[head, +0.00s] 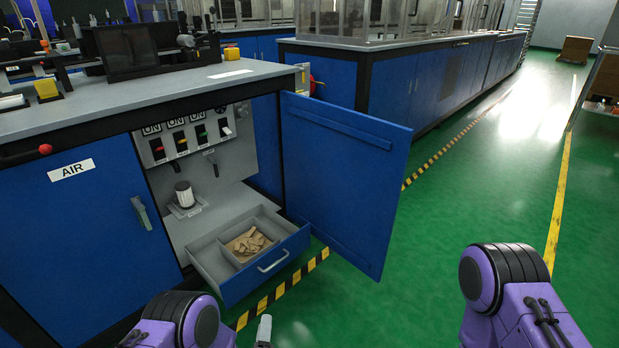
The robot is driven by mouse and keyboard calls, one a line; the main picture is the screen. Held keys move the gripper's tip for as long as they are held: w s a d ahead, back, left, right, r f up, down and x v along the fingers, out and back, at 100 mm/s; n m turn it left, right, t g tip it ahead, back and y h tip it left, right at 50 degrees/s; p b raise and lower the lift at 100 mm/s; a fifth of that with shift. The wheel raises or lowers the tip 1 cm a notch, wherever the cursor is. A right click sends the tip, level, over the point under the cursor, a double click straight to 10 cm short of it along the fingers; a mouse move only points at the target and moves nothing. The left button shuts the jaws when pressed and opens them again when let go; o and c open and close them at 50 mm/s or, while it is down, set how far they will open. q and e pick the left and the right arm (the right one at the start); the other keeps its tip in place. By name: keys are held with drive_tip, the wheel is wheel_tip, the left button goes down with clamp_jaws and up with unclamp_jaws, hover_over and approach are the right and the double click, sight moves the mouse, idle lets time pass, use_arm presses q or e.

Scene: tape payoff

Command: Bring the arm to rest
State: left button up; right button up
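My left arm (178,320) shows at the bottom, left of centre, as a purple and black joint. A grey tip of my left gripper (264,331) just enters at the bottom edge beside it, in front of the open drawer and apart from it. The rest of that gripper is cut off, so its opening cannot be told. My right arm (515,295) shows as a purple joint at the lower right. Its gripper is out of view.
A blue cabinet door (345,170) stands open. A white ribbed cylinder (184,194) stands inside the cabinet under a switch panel (185,135). Green floor (480,190) is clear at right.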

use_arm(q)
drive_tip(key=s+a+f+m+g+y, duration=0.1)
drive_tip(key=s+a+m+g, duration=0.2)
drive_tip(key=s+a+g, duration=0.45)
drive_tip(key=s+a+f+m+g+y, duration=0.15)
drive_tip(key=s+a, duration=0.25)
drive_tip(key=s, duration=0.7)
drive_tip(key=s+a+f+m+g+y, duration=0.15)
drive_tip(key=s+a+m+g, duration=0.35)
drive_tip(key=s, duration=0.5)
wheel_tip(320, 180, down, 10)
drive_tip(key=s+f+n+g+h+b, duration=0.1)
drive_tip(key=s+g+b, duration=0.1)
drive_tip(key=b, duration=0.9)
use_arm(e)
wheel_tip(320, 180, down, 10)
use_arm(q)
wheel_tip(320, 180, up, 38)
drive_tip(key=w+a+p, duration=0.1)
drive_tip(key=p, duration=3.7)
drive_tip(key=shift+w+a+t, duration=0.2)
drive_tip(key=shift+a+t, duration=0.15)
drive_tip(key=shift+t, duration=0.05)
use_arm(e)
wheel_tip(320, 180, up, 37)
drive_tip(key=shift+r, duration=0.15)
